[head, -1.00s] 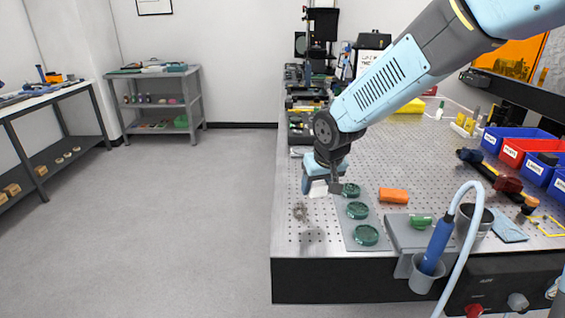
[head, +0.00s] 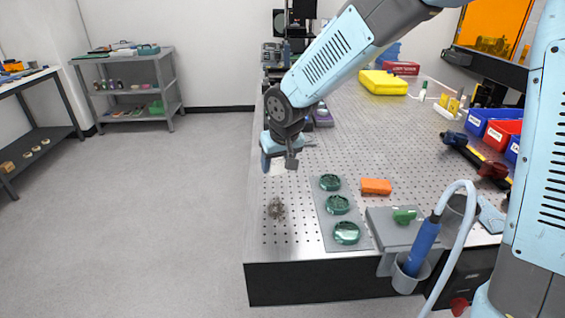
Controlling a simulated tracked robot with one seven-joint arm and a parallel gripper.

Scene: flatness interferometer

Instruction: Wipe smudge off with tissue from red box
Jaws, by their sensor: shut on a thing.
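A brownish speckled smudge (head: 276,208) lies on the perforated metal table top near its left edge. My gripper (head: 279,163) is above the table, beyond the smudge in the picture and apart from it. Its fingers point down and are shut on a white tissue (head: 277,169), of which only a small part shows between them. A red box (head: 402,68) with a pale label stands at the far back of the table, behind a yellow case.
A grey plate with green round optics (head: 338,205) lies right of the smudge, beside an orange block (head: 376,186). A blue-handled tool (head: 422,246) with a hose stands in a front holder. Blue and red bins (head: 502,133) line the right. The left floor is open.

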